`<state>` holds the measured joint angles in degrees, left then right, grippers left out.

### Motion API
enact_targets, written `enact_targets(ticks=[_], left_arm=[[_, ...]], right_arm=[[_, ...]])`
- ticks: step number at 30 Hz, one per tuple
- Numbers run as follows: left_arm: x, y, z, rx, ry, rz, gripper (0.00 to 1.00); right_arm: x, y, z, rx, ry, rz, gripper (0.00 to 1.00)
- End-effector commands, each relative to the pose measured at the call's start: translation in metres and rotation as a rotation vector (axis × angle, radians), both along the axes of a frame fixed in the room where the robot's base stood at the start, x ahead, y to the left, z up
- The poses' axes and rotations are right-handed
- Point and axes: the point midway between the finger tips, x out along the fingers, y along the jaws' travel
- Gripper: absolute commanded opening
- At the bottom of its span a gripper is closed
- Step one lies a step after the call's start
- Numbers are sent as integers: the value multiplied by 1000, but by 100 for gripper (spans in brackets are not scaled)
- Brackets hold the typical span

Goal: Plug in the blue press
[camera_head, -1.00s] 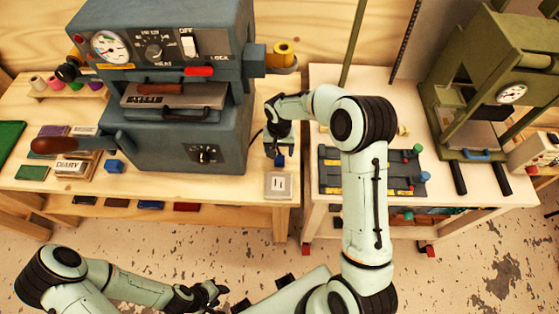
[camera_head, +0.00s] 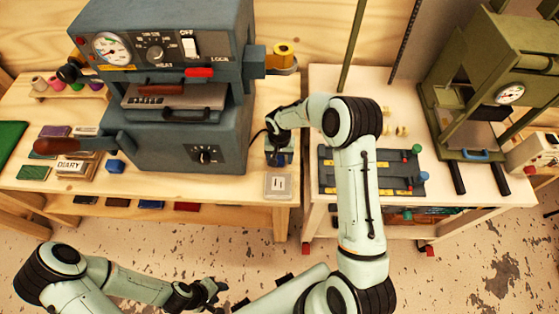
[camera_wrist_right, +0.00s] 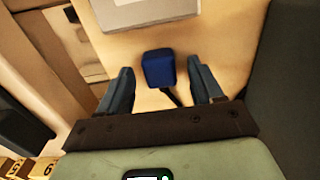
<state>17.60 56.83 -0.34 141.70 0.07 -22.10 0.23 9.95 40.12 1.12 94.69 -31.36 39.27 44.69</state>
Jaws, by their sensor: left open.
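The blue-grey press (camera_head: 185,128) stands on the left table. A dark blue plug (camera_wrist_right: 158,68) with a black cord lies on the tabletop, between the spread fingers of my right gripper (camera_wrist_right: 162,82). A gap shows on both sides of the plug, so the gripper is open and not holding it. In the head view my right gripper (camera_head: 280,157) is at the press's right side and largely hides the plug. The light grey socket plate (camera_head: 277,184) with two slots lies just in front; its edge also shows in the wrist view (camera_wrist_right: 138,12). My left gripper (camera_head: 207,292) is open and empty, low in front of the table.
A yellow spool (camera_head: 284,52) sits behind the press on the right. A grey tray with coloured knobs (camera_head: 372,172) lies on the right table, near the olive green press (camera_head: 480,80).

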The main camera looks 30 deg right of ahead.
Motion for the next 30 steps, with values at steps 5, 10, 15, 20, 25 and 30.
enact_targets(ticks=[5, 10, 15, 20, 25, 30], left_arm=[[0, 0, 0, 0, 0, 0, 43], [0, 0, 0, 0, 0, 0, 43], [0, 0, 0, 0, 0, 0, 43], [0, 0, 0, 0, 0, 0, 43], [-1, 0, -1, 0, 1, 0, 43], [0, 0, 0, 0, 0, 0, 43]], right_arm=[[0, 0, 0, 0, 0, 0, 11], [0, 0, 0, 0, 0, 0, 11], [0, 0, 3, -1, -1, 0, 11], [1, -1, 15, -2, -3, 0, 11], [1, 0, 47, -1, -6, 1, 11], [2, 0, 98, 0, -8, 0, 11]])
